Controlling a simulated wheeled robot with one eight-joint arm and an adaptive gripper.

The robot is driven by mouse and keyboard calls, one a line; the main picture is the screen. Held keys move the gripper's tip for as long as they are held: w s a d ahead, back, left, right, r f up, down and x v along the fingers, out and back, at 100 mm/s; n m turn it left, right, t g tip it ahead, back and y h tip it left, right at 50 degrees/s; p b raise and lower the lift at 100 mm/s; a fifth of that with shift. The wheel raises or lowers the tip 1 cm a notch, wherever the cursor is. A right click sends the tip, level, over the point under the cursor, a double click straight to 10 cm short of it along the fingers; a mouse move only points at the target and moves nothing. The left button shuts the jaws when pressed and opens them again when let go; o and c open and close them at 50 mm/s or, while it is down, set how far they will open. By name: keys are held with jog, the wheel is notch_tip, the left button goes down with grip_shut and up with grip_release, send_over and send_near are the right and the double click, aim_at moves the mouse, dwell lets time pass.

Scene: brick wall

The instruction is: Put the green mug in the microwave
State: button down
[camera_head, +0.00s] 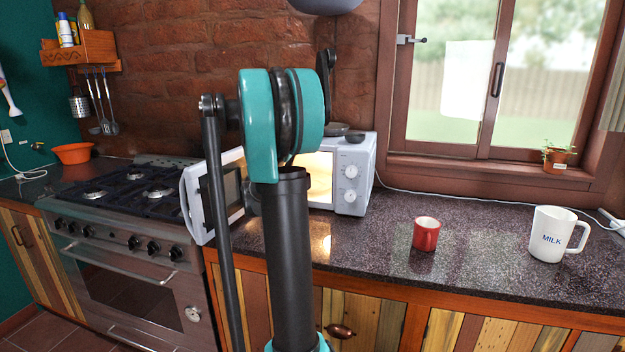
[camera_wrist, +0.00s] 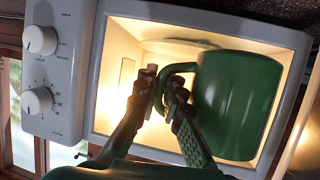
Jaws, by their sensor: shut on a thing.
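The green mug (camera_wrist: 238,105) shows in the wrist view, in front of or within the lit opening of the microwave. My gripper (camera_wrist: 165,95) is shut on the mug's handle. The wrist picture looks turned over, with the microwave's knobs on the left. The white microwave (camera_wrist: 80,75) is open and lit inside; a pale round plate (camera_wrist: 180,45) shows partly behind the mug. How deep the mug sits, and whether it touches the plate, I cannot tell. In the head view the microwave (camera_head: 354,175) stands behind my arm, its door (camera_head: 195,205) swung open leftward. My arm hides the mug and gripper there.
The stove (camera_head: 130,215) is left of the open door. The counter between microwave and red mug is clear.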

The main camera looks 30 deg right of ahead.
jog(key=w+d, duration=0.3)
jog(key=d, duration=0.2)
jog(key=w+d, duration=0.2)
jog(key=d, duration=0.3)
jog(key=w+d, duration=0.3)
jog(key=d, duration=0.2)
jog(key=shift+w+d, duration=0.2)
jog(key=shift+w, duration=0.15)
jog(key=shift+f, duration=0.8)
jog(key=shift+f, duration=0.1)
jog(key=c, duration=1.6)
grip_release()
jog(key=shift+c, duration=0.2)
jog(key=v, duration=1.2)
